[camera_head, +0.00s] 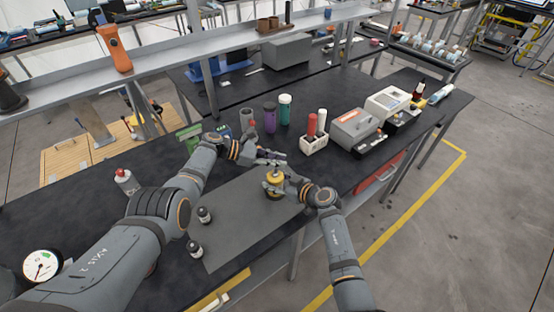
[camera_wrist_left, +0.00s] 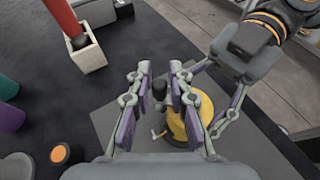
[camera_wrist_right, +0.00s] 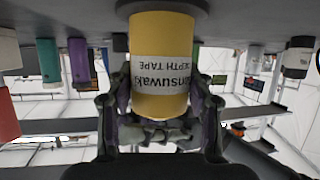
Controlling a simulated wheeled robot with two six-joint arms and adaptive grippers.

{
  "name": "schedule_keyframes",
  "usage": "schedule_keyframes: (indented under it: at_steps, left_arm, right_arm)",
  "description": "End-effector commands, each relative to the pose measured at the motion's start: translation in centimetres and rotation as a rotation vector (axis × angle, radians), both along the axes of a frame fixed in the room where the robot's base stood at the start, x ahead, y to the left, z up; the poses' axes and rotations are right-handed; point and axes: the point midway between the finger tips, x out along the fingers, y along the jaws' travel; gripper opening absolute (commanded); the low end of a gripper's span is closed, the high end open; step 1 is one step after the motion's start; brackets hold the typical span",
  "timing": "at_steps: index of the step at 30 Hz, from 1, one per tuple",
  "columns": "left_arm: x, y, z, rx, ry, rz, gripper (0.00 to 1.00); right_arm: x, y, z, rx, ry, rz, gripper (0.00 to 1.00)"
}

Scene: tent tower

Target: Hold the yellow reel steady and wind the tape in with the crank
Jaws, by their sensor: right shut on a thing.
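The yellow reel (camera_head: 274,183) stands on the grey mat near the table's front edge. It also shows in the left wrist view (camera_wrist_left: 187,122), and its printed yellow side fills the top middle of the right wrist view (camera_wrist_right: 160,62). My right gripper (camera_head: 285,183) is shut on the reel from the right. My left gripper (camera_head: 276,158) is above and behind the reel, fingers apart. In the left wrist view, the dark crank knob (camera_wrist_left: 159,89) shows between its open fingers (camera_wrist_left: 157,95); contact with the pads cannot be seen. A small pale piece at the reel's side may be the tape end.
The grey mat (camera_head: 235,225) holds two small dark bottles (camera_head: 200,232) at its left. Purple (camera_head: 270,118) and green (camera_head: 285,108) cylinders and a white holder with red and white sticks (camera_head: 314,143) stand behind. Grey boxes (camera_head: 355,128) are to the right.

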Motion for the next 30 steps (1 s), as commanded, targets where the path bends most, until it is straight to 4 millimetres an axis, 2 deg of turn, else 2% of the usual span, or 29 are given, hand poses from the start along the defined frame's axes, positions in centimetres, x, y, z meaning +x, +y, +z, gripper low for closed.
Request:
schedule_keyframes:
  at_steps: [1,3,14,20,24,30]
  left_arm:
    - [0.0,0.0,0.0,0.000,0.000,0.000,0.30]
    - [0.0,0.0,0.0,-0.001,0.000,-0.001,0.38]
    - [0.0,0.4,0.2,-0.002,-0.001,0.002,0.38]
    - [-0.2,3.0,1.1,0.001,-0.002,0.002,0.38]
    - [-0.5,6.5,2.6,0.002,-0.001,0.003,0.38]
    - [-0.8,9.9,4.1,0.001,0.001,0.001,0.38]
  right_arm:
    - [0.0,0.0,-0.1,0.001,0.002,0.000,0.00]
    - [0.0,0.0,-0.1,0.001,0.002,0.000,0.00]
    - [0.0,0.0,-0.1,0.001,0.002,-0.001,0.00]
    - [0.0,0.0,-0.1,0.000,0.002,-0.002,0.00]
    - [0.0,0.0,-0.1,-0.001,0.002,-0.001,0.00]
    - [0.0,0.0,-0.1,0.000,0.002,-0.002,0.00]
